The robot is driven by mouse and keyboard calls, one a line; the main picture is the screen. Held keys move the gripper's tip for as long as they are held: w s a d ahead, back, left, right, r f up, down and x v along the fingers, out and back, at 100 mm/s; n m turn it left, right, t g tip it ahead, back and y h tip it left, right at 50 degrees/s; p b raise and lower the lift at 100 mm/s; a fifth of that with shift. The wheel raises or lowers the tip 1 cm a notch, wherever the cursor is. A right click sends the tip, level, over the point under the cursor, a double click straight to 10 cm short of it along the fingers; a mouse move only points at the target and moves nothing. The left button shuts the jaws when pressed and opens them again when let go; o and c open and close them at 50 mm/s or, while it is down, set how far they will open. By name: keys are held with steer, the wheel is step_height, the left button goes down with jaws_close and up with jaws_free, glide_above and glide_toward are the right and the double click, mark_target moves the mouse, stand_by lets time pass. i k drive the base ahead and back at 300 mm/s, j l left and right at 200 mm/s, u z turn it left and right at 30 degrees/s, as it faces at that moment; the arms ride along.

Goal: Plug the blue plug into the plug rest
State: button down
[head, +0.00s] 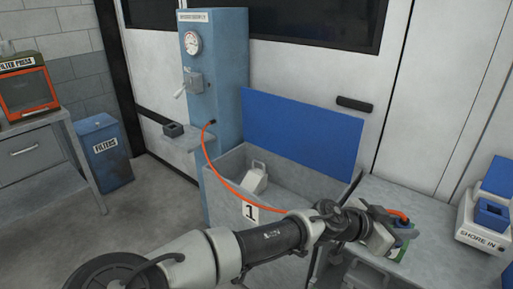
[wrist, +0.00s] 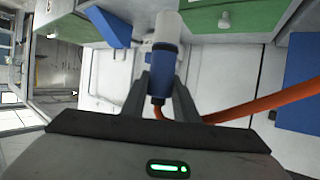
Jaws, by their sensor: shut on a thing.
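The blue plug (wrist: 164,62) shows in the wrist view between my gripper's (wrist: 161,84) two fingers, with a pale cylindrical end pointing away from me. My gripper is shut on it. Its orange cable (wrist: 262,103) leaves to the right. In the head view my gripper (head: 390,228) is over the grey bench at the right, beside a green-topped item (head: 398,250) that the gripper partly hides. No plug rest is labelled. In the wrist view the pale end is close to a green surface (wrist: 262,14); I cannot tell whether it touches or enters anything.
The orange hose (head: 229,184) runs from a blue column (head: 217,88) to my gripper. A SHORE IN box (head: 482,238) stands at the right. An open grey bin (head: 226,166) with a blue lid (head: 302,132) lies behind my arm. A small dark block (head: 173,129) sits on a shelf.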

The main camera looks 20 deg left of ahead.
mark_target(174, 133)
steer(key=j+u, duration=0.25)
steer(key=u, duration=0.2)
steer(key=j+u, duration=0.25)
steer(key=u, duration=0.2)
steer(key=i+j, duration=0.15)
steer(key=j, duration=0.25)
steer(key=i+j, duration=0.2)
steer(key=j, duration=0.2)
